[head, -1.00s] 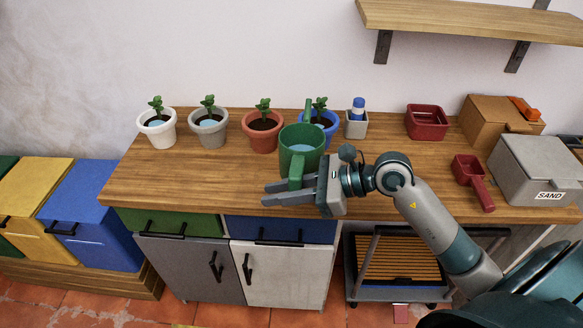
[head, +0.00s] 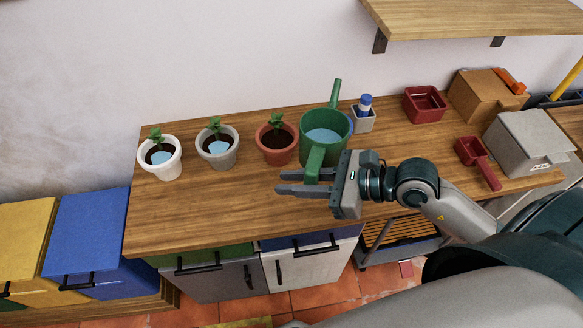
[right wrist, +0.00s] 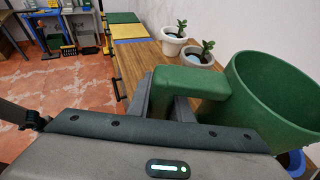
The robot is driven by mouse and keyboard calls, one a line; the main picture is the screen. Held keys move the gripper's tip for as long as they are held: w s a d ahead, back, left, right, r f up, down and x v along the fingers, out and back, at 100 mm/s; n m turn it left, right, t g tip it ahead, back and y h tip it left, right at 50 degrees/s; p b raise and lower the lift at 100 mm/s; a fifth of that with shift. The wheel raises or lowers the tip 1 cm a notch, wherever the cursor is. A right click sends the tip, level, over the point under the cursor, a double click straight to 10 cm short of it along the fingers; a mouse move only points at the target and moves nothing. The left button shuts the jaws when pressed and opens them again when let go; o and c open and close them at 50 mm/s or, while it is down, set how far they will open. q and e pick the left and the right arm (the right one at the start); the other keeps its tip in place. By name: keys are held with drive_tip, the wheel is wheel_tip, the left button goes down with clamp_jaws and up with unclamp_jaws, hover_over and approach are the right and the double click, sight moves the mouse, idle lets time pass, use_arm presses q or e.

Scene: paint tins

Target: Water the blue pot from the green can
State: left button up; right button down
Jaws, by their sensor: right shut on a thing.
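The green can (head: 309,147) is upright or nearly so above the bench, with pale blue water inside and its spout pointing to the back. My right gripper (head: 284,182) is shut on its handle; the right wrist view shows the handle (right wrist: 190,82) between the fingers. The blue pot (right wrist: 293,162) shows only as a small part below the can in the right wrist view. In the head view the can hides nearly all of it, including its plant and soil. My left gripper is not in view.
A white pot (head: 160,170), a grey pot (head: 218,160) and a terracotta pot (head: 277,155) stand left of the can. A small grey holder (head: 362,123) with a blue-capped bottle stands close on the right. A red scoop (head: 480,165) and grey box (head: 525,140) are farther right.

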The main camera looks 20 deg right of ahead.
drive_tip(key=shift+s+r, duration=0.1)
drive_tip(key=shift+r, duration=0.1)
drive_tip(key=shift+d, duration=0.1)
drive_tip(key=shift+f, duration=0.1)
wheel_tip(320, 180, up, 7)
drive_tip(key=m+g+y+p, duration=0.1)
drive_tip(key=m+y+p, duration=0.1)
drive_tip(key=p, duration=0.5)
drive_tip(key=shift+s+a+m+g, duration=0.2)
drive_tip(key=shift+m+g, duration=0.1)
drive_tip(key=shift+m, duration=0.6)
idle(0.3)
